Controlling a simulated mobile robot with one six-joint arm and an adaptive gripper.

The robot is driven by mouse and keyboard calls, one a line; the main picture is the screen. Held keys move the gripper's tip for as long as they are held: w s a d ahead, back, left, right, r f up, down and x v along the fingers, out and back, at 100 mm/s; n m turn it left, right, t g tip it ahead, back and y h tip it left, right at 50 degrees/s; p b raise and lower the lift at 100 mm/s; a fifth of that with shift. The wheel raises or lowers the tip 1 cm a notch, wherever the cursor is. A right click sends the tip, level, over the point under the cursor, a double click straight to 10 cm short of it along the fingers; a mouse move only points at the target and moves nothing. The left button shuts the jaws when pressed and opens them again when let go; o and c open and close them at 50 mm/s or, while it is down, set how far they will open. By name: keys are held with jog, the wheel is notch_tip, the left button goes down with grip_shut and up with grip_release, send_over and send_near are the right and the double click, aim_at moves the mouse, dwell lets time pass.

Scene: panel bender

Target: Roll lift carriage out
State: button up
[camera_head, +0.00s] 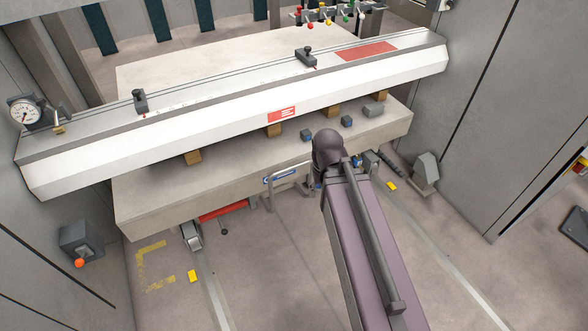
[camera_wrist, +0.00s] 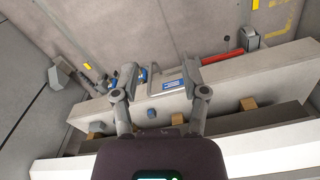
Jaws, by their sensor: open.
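Under the pale bed slab (camera_head: 160,200) sits a grey loop handle (camera_head: 288,190) with a blue label (camera_head: 280,178) beside it. I take this to be the front of the lift carriage; its body is largely hidden under the slab. The handle (camera_wrist: 168,84) and blue label (camera_wrist: 143,73) also show in the wrist view. My gripper (camera_wrist: 160,74) is open and empty. In that view its two fingers appear on either side of the handle; I cannot tell whether they touch it. In the head view my arm hides the fingers.
A long white beam (camera_head: 250,120) spans above the slab on wooden blocks (camera_head: 274,130). A red bar (camera_head: 222,211) lies under the slab. Floor rails (camera_head: 215,300) run forward from it, with yellow blocks (camera_head: 193,276) nearby.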

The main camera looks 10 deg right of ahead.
jog(key=shift+o, duration=0.8)
jog(key=shift+s+r, duration=0.1)
jog(key=shift+r, duration=0.05)
jog(key=w+f+b, duration=0.1)
jog(key=f, duration=0.1)
jog(key=m+t+y+b, duration=0.5)
jog(key=m+t+b, duration=0.95)
jog(key=b, duration=3.65)
send_near(293, 169)
jog(key=s, duration=0.2)
jog(key=shift+s+d+t, duration=0.1)
jog(key=shift+d+t, duration=0.15)
jog(key=shift+d, duration=0.2)
jog(key=b+x, duration=0.2)
jog(key=x, duration=1.2)
